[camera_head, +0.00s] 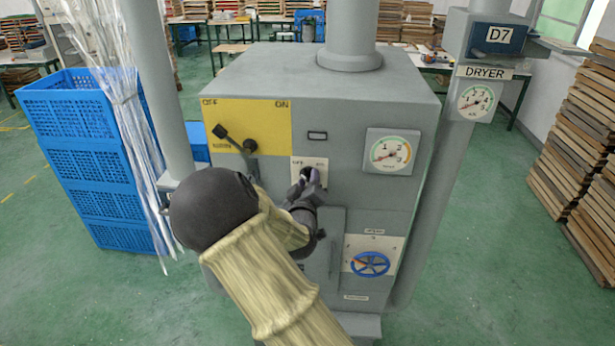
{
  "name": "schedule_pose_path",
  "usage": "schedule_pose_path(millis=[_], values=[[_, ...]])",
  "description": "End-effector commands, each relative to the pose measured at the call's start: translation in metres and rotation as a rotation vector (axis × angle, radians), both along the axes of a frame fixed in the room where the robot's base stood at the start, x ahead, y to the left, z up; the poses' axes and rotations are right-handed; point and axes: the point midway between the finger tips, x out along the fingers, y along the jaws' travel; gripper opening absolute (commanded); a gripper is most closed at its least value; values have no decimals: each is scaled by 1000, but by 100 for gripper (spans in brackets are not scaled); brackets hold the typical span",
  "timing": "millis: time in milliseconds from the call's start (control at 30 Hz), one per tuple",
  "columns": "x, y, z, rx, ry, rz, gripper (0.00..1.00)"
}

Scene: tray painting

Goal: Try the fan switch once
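The fan switch (307,172) is a small dark knob on a white plate on the front of the grey dryer cabinet (345,88). The plate (297,163) has small lettering, with OFF at its left. My gripper (309,182) is right at the knob, with its fingertips close around or against it. The gripper and my arm hide the lower part of the plate. I cannot tell whether the fingers are closed on the knob or which way the knob points.
A yellow plate (270,113) marked OFF and ON carries a black lever (236,138) pointing up-left. A gauge (391,151) and a blue handwheel (370,264) sit to the right. Blue crates (85,155) and hanging clear strips (125,90) stand left; stacked boards (590,150) stand right.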

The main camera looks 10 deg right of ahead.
Motion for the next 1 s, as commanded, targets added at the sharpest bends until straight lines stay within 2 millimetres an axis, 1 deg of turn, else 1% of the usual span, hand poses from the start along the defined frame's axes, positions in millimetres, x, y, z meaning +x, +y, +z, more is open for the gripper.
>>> schedule_pose_path(millis=[100, 300, 333, 367, 400, 500, 767, 1000], values=[[4, -2, 0, 0, 1, -1, 36], [4, -1, 0, 1, 0, 0, 36], [4, -1, 0, 1, 0, 0, 32], [4, -1, 0, 1, 0, 0, 27], [4, -1, 0, 0, 0, 0, 19], [4, -1, 0, 1, 0, 0, 0], [4, -1, -1, 8, -2, 1, 0], [4, -1, -3, 66, -21, 1, 0]])
